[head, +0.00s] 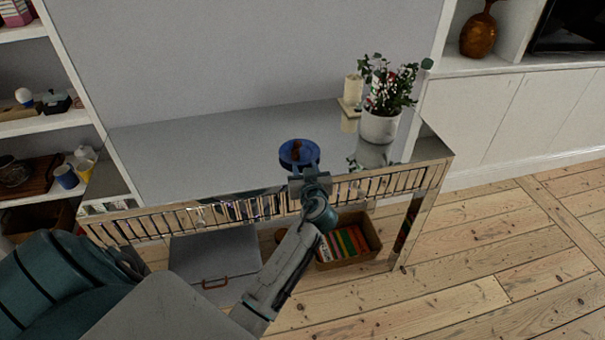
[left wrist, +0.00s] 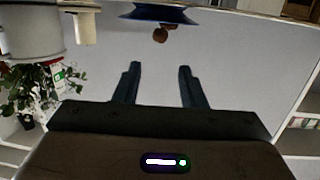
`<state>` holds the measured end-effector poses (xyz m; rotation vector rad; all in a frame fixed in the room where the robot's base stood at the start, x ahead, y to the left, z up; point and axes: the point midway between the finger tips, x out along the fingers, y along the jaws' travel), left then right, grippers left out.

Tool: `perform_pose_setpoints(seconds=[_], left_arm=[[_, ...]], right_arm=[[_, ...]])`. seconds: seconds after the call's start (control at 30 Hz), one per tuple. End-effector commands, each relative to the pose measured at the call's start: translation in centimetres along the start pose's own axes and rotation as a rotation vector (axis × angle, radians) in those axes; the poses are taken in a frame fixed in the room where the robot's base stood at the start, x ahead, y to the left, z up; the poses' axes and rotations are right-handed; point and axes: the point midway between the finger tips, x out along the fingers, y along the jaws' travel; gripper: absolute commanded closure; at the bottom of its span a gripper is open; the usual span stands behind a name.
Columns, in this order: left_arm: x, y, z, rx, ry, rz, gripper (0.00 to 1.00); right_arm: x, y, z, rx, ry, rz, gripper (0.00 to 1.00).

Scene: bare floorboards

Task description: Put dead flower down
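A blue round dish or pot (head: 291,157) stands on the mirrored console table (head: 200,160), near its front edge. A small brown clump (head: 297,148), which may be the dead flower, shows in it. The left wrist view looks upside down; there the blue dish (left wrist: 150,13) is at the top, with the brown clump (left wrist: 160,34) against it. My left gripper (head: 307,176) is just in front of the dish. In the left wrist view its two fingers (left wrist: 159,72) are apart, with nothing between them, short of the clump. My right gripper is not in view.
A white pot (head: 380,126) with a leafy plant and a candle (head: 353,89) stand at the table's right end. A box of books (head: 348,241) and a grey case (head: 215,255) sit beneath. Shelves are at left, a white cabinet at right. The tabletop's left side is clear.

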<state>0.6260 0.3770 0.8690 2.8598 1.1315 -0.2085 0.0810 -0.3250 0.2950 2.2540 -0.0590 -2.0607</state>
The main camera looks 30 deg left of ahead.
Motion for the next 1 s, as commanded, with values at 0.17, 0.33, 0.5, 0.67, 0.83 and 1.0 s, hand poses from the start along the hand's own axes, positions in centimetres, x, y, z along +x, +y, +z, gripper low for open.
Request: perform_pose_setpoints(seconds=[0.17,0.33,0.5,0.67,0.83,1.0], left_arm=[[0.1,0.2,-0.2,0.000,0.001,0.003,0.63],[0.1,0.2,-0.2,0.000,0.001,0.003,0.63],[-0.7,0.4,1.0,0.031,-0.028,0.067,0.63],[-3.0,1.0,3.4,0.097,-0.076,0.225,0.63],[-5.6,1.6,7.4,0.172,-0.125,0.393,0.63],[-7.0,0.9,16.2,0.267,-0.247,0.488,0.63]], right_arm=[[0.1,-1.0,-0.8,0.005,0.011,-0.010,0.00],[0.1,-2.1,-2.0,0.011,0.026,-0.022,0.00],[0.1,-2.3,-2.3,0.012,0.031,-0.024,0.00],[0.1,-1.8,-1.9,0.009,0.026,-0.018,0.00],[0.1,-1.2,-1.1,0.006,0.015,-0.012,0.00],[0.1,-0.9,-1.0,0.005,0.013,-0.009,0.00]])
